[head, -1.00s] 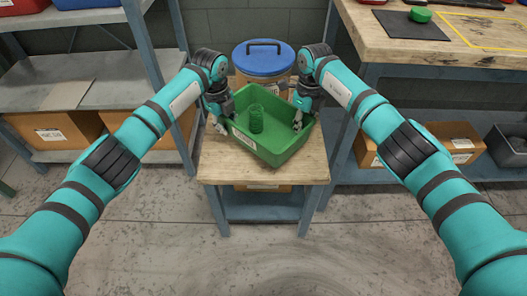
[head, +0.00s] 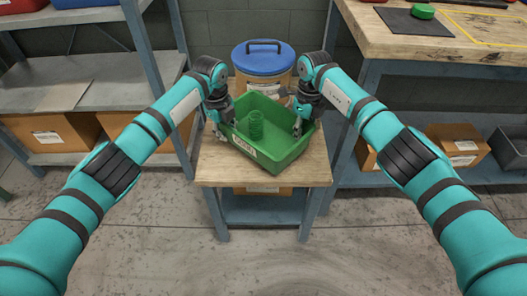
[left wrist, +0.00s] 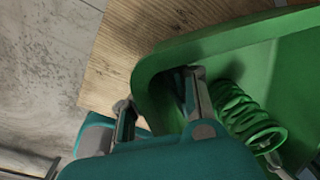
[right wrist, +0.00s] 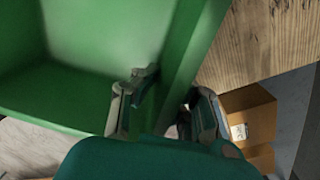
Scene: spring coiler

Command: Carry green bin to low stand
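The green bin (head: 275,158) is over the wooden top of the low stand (head: 215,172), slightly turned, with its base very close to or on the top; I cannot tell which. A green coil spring (head: 256,125) stands inside; it also shows in the left wrist view (left wrist: 245,115). My left gripper (head: 222,130) is shut on the bin's left wall, one finger inside and one outside (left wrist: 160,90). My right gripper (head: 304,127) is shut on the right wall in the same way (right wrist: 170,88). The contact faces of the fingers are partly hidden.
A grey shelf (head: 80,95) is at the left and a workbench (head: 440,45) at the right. Cardboard boxes (head: 455,145) sit on the lower shelves. The floor (head: 265,255) in front is clear.

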